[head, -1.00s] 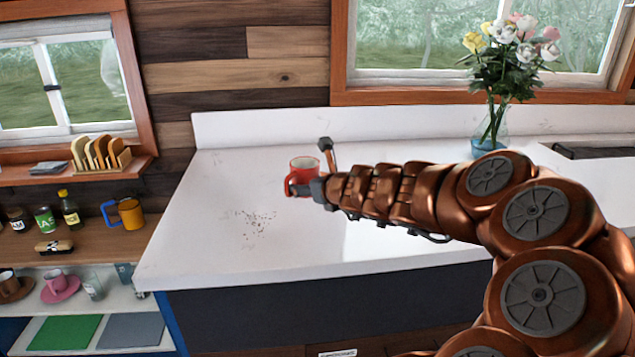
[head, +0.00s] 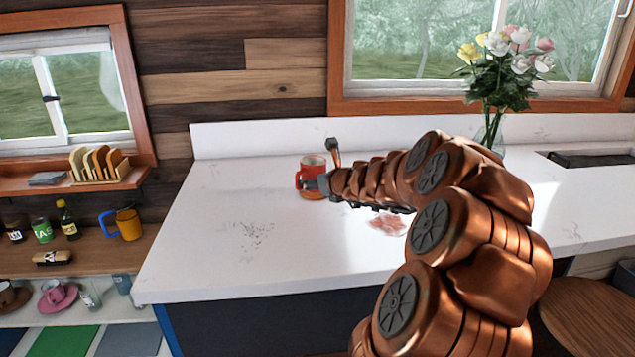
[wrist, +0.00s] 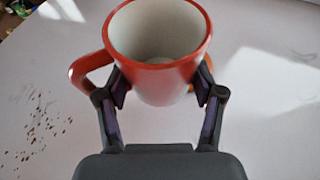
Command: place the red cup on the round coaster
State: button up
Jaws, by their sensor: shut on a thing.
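The red cup (head: 313,167) is upright at the left end of the white counter, white inside, its handle on the left. My gripper (head: 318,184) is shut on it from the right. In the wrist view the cup (wrist: 158,58) sits between the two fingers of my gripper (wrist: 162,92), which press on its sides. An orange-brown round edge, which looks like the coaster (head: 313,196), shows just below the cup. The cup hides most of it. I cannot tell whether the cup's base touches it or hangs just above.
A glass vase of flowers (head: 497,62) stands at the back right of the counter (head: 205,225). A pinkish patch (head: 388,224) shows beneath my arm; I cannot tell what it is. Dark specks mark the front left. Shelves at left hold an orange mug (head: 129,224), jars and a toast rack (head: 100,167).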

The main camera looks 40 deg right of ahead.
jog(key=shift+w+d+f+p, duration=0.15)
jog(key=shift+w+d+p, duration=0.3)
jog(key=shift+w+d, duration=0.75)
jog(key=shift+w+d+f+p, duration=0.1)
jog(key=shift+w+d+p, duration=0.3)
jog(key=shift+w+d, duration=0.75)
jog(key=shift+s+d+f+b, duration=0.15)
jog(key=shift+f+b, duration=0.3)
jog(key=shift+f, duration=1.3)
jog(key=shift+f, duration=0.1)
jog(key=o, duration=1.3)
jog(key=v, duration=1.2)
